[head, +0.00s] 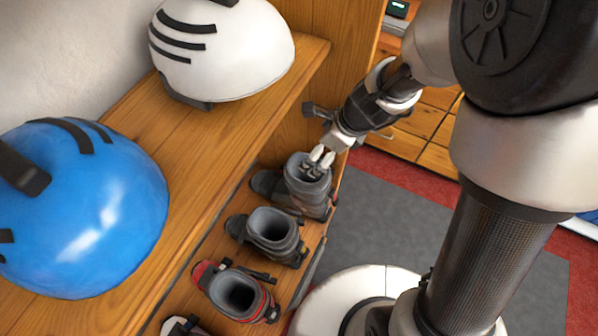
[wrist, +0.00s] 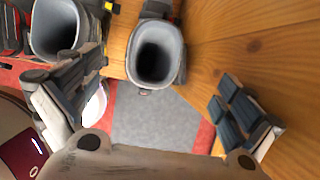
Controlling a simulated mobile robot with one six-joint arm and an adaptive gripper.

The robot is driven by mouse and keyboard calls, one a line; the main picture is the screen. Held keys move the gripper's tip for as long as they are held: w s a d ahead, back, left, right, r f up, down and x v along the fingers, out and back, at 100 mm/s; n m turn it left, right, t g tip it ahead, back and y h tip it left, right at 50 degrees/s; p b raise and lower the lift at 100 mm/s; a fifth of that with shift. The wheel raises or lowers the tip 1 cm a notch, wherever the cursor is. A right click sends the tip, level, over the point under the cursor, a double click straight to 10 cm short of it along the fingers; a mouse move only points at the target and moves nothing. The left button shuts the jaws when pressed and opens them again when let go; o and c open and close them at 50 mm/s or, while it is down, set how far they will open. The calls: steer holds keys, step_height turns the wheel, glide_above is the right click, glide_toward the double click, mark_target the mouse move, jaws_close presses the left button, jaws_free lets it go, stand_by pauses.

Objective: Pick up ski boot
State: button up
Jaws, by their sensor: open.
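The ski boot (head: 306,186) nearest my gripper is dark grey and stands upright at the far end of a row on the wooden lower shelf. My gripper (head: 321,157) is over its open top in the head view, and the fingers hide part of the rim. In the wrist view the boot's round grey opening (wrist: 156,58) shows between the spread fingers, beyond the tips. My gripper is open and empty; whether a finger touches the boot I cannot tell.
A second grey boot (head: 270,235) and a red-black boot (head: 238,293) stand in the same row. A blue helmet (head: 95,215) and a white helmet (head: 225,50) sit on the upper shelf (head: 215,130). A wooden side panel (wrist: 270,60) is close to the right finger.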

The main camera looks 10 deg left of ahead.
steer(key=b, duration=0.4)
glide_toward(294, 170)
steer(key=b+x, duration=0.3)
steer(key=x, duration=0.2)
steer(key=shift+r, duration=0.1)
steer(key=shift+s, duration=0.1)
steer(key=c, duration=1.8)
steer(key=shift+c, duration=0.4)
steer(key=shift+r, duration=0.1)
